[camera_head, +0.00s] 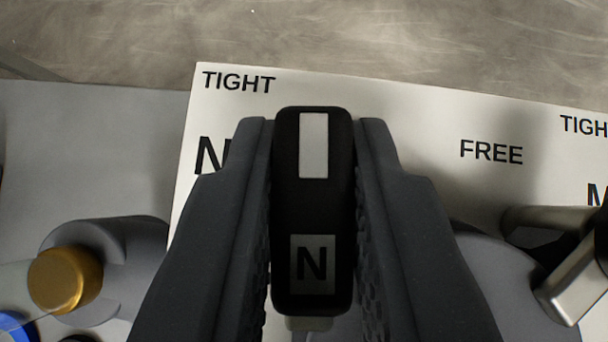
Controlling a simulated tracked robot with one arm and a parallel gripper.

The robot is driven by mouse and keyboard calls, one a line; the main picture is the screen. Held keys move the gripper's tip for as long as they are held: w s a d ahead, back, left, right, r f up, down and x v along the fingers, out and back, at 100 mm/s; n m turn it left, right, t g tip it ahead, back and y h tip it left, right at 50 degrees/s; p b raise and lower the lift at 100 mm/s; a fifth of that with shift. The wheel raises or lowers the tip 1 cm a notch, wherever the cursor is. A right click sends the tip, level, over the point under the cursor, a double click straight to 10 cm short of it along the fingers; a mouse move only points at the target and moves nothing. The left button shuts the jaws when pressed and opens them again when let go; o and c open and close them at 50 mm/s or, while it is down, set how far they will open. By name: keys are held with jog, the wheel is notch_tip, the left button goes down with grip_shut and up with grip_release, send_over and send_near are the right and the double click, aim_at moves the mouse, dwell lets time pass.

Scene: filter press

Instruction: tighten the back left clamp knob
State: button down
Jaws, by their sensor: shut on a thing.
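A black knob (312,215) with a white stripe and a grey patch lettered N stands upright in the picture, its long side running up and down. My gripper (313,170) is shut on this knob, one finger along each side. Behind it a white label plate (400,150) reads TIGHT at the upper left and FREE to the right. The knob's white stripe points toward the top of the picture, between TIGHT and FREE. The letter N on the plate is partly hidden by my left finger. The knob's lower mount is mostly hidden.
A brass cap (65,280) on a grey rounded part lies at the lower left, with a blue ring (18,327) below it. A metal bar (572,285) stands at the lower right edge. A mottled grey surface (400,45) beyond the plate is clear.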

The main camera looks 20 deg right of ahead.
jog(key=shift+n+t+y+p, duration=0.6)
jog(key=shift+n+y+p, duration=1.5)
jog(key=shift+n, duration=1.1)
jog(key=shift+n+y, duration=1)
jog(key=shift+w+d+n+g+y+b, duration=0.15)
jog(key=shift+n+g+y+b, duration=0.15)
jog(key=shift+n+y+b, duration=0.55)
jog(key=c, duration=2.1)
grip_release()
jog(key=shift+f+n+y+b, duration=0.1)
jog(key=shift+n+y+b, duration=0.15)
jog(key=shift+n+b, duration=0.3)
jog(key=shift+o, duration=0.4)
jog(key=shift+n+g+y+b, duration=0.4)
jog(key=shift+n+b, duration=0.15)
jog(key=shift+n, duration=0.05)
jog(key=o, duration=0.9)
jog(key=shift+d, duration=0.1)
